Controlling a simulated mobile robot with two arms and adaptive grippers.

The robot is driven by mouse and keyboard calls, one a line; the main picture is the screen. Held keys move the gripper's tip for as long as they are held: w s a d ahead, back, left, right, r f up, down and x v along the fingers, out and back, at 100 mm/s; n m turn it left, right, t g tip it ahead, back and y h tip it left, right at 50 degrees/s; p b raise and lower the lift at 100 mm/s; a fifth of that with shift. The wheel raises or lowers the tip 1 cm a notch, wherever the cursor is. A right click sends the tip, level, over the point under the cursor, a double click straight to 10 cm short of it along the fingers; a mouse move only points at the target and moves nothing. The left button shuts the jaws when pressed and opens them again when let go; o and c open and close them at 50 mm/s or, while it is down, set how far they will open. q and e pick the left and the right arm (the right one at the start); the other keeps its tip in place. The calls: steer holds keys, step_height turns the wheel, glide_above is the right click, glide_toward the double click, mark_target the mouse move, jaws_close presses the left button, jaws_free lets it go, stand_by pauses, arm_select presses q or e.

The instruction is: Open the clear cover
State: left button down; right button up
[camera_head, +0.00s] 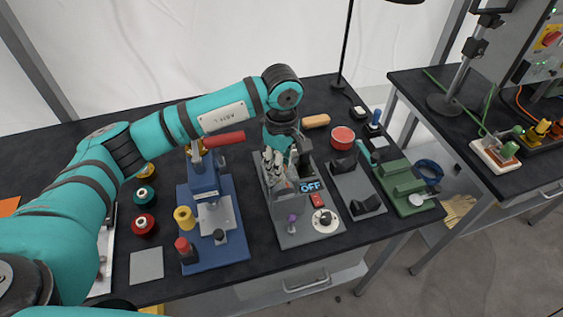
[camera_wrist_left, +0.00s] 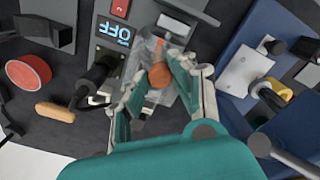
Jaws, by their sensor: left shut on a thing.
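The clear cover (camera_wrist_left: 146,52) shows in the left wrist view as a see-through box on the grey device (camera_wrist_left: 93,45), beside its lit OFF display (camera_wrist_left: 115,34). An orange-brown cylinder (camera_wrist_left: 160,75) shows at the cover, between my fingers. My left gripper (camera_wrist_left: 155,82) reaches down over the device with a finger on each side of the cover and is shut on it. In the head view the left gripper (camera_head: 279,163) hides most of the cover, and the OFF display (camera_head: 311,187) shows just right of it. How far the cover is lifted cannot be told. My right gripper is not in view.
A blue press (camera_head: 207,190) stands left of the device, with its red handle (camera_head: 224,138) close to my left arm. A dark grey stand (camera_head: 356,187) and a green fixture (camera_head: 402,182) stand to the right. A red round container (camera_head: 342,137) is behind.

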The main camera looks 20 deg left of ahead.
arm_select(q)
steer(key=shift+w, duration=0.1)
steer(key=w+a+b, duration=0.2)
steer(key=w+b, duration=0.1)
steer(key=shift+f, duration=0.15)
steer(key=shift+w+a, duration=0.15)
steer(key=shift+w, duration=0.05)
steer(key=shift+s+r, duration=0.1)
steer(key=shift+r, duration=0.1)
steer(key=c, duration=1.1)
jaws_free()
